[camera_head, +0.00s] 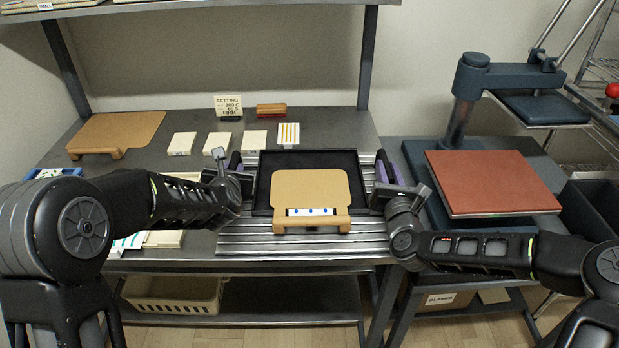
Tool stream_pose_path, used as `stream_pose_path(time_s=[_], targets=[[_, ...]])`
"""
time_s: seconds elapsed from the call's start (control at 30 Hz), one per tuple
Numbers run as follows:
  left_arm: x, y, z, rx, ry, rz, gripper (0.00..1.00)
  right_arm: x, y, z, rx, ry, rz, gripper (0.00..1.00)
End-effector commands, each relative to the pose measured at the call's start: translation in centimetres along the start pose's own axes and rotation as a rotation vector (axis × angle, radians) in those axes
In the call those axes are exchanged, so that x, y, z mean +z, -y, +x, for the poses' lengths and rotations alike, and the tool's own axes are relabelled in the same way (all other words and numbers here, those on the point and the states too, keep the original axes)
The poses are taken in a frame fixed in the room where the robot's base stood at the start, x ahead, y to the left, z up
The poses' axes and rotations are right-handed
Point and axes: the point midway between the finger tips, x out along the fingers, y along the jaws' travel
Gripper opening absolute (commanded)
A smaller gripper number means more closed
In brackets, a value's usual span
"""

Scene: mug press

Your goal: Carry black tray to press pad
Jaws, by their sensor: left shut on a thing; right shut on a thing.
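The black tray (305,160) lies over the ribbed metal plate on the table, between my two grippers; I cannot tell whether it touches the plate. A tan board (315,189) with a white strip of blue marks lies on it. My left gripper (238,170) is shut on the tray's left side, by a purple part. My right gripper (386,182) is shut on the tray's right side, by another purple part. The fingertips are partly hidden. The press pad (493,182), reddish-brown and empty, is on the press to the right.
The dark press (480,75) stands over the right table, its upper plate (545,108) behind the pad. Several pale blocks (218,141) and a sign (228,105) stand behind the tray. Another tan board (117,132) lies at the back left. A gap separates the tables.

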Motion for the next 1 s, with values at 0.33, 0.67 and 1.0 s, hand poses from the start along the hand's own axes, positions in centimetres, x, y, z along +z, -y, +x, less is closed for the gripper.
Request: stream_pose_path(time_s=[0.33,0.67,1.0], targets=[[2.0,-0.4,-0.8,0.001,0.003,0.0,0.0,2.2,-0.5,0.0,0.001,0.002,0.0,0.0],[4.6,-1.0,-1.9,0.0,0.003,0.0,0.0,4.9,-1.0,0.0,0.001,0.002,0.0,0.0],[4.7,-1.0,-1.9,0.0,0.003,0.0,0.0,5.0,-1.0,0.0,0.001,0.002,0.0,0.0]])
